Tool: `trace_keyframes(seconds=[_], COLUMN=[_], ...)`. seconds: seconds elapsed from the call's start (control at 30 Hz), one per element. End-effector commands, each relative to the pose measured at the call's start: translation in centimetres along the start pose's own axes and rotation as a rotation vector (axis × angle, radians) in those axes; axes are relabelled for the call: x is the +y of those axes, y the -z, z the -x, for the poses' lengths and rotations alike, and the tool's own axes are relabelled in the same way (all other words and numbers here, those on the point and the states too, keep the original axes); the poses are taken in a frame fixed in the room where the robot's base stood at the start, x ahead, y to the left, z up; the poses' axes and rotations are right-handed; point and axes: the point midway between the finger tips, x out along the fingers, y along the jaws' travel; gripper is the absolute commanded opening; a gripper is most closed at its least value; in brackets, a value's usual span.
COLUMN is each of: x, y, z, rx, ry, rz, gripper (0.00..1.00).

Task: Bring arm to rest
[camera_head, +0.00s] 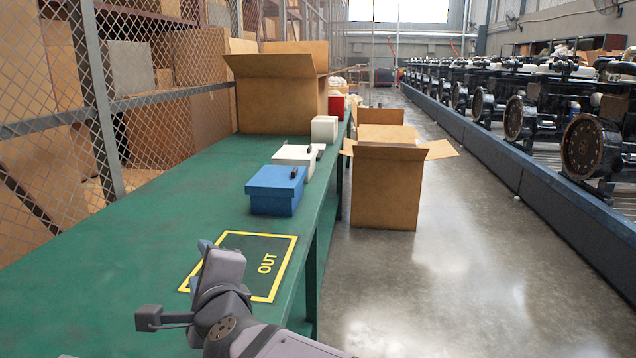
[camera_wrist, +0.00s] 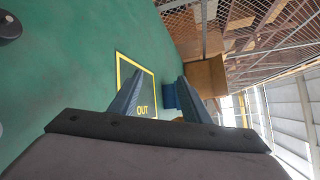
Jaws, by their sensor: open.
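My grey arm reaches in from the bottom of the head view, over the near part of the green table (camera_head: 120,230). My gripper (camera_head: 203,246) is at its upper end, beside the yellow-outlined OUT mat (camera_head: 262,252). In the wrist view, the two blue-grey fingers of my gripper (camera_wrist: 158,92) stand apart with nothing held between them. The OUT mat (camera_wrist: 128,72) shows beyond the fingers, which partly cover it. In the head view, my arm hides the mat's near left part.
A blue box (camera_head: 274,192) with a dark item on top stands beyond the mat. White boxes (camera_head: 324,128) and a large open carton (camera_head: 280,95) stand farther back. Another open carton (camera_head: 386,190) stands on the floor right of the table. A mesh fence (camera_head: 60,150) borders the left.

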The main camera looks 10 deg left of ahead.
Motion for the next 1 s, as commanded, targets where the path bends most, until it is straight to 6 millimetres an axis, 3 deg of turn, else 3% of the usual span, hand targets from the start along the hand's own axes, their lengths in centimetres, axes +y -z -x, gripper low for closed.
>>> trace_keyframes(seconds=[0.03, 0.2, 0.37, 0.5, 0.6, 0.8, 0.97, 1.0], x=[-0.5, 1.9, 8.1, 13.7, 17.5, 23.7, 27.2, 25.3], y=[3.6, 14.1, 21.5, 27.2, 30.8, 35.7, 37.8, 37.0], z=[-0.1, 1.2, 4.3, 8.9, 13.3, 22.7, 30.4, 30.9], rx=[0.040, 0.120, 0.101, 0.039, -0.028, -0.203, -0.373, -0.380], ry=[-0.032, -0.206, -0.439, -0.677, -0.857, -1.181, -1.402, -1.404], rz=[0.079, 0.326, 0.604, 0.819, 0.939, 1.079, 1.121, 1.131], gripper=[0.43, 0.43, 0.43, 0.43, 0.43, 0.43, 0.43, 0.43])
